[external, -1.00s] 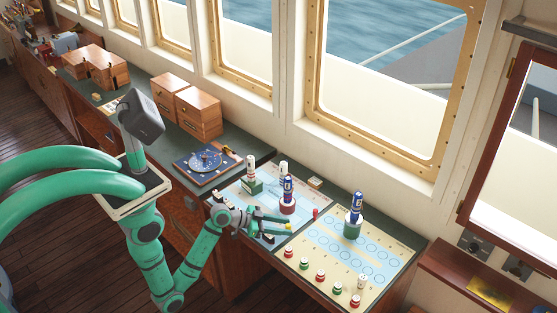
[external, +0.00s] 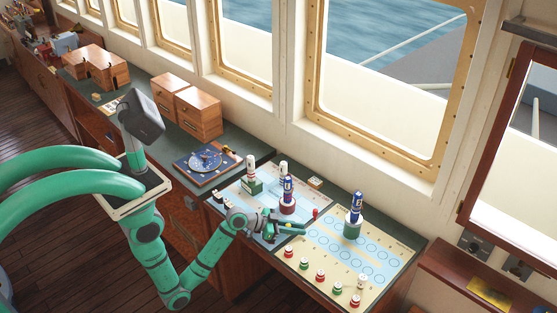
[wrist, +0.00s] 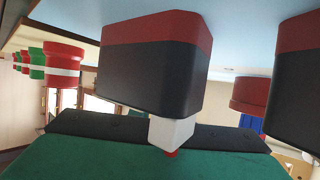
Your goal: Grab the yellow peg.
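A small yellow spot (external: 288,226), which looks like the yellow peg, shows at my gripper's fingers in the external view. My gripper (external: 291,226) is low over the left, pale blue part of the board and reaches to the right. The fingers partly cover the yellow spot, and I cannot tell whether they touch it or are closed around it.
A red peg (external: 315,213) stands just beyond the fingers. A blue marker on a red base (external: 287,208) is close behind. Red and green pegs (external: 320,275) line the board's front.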

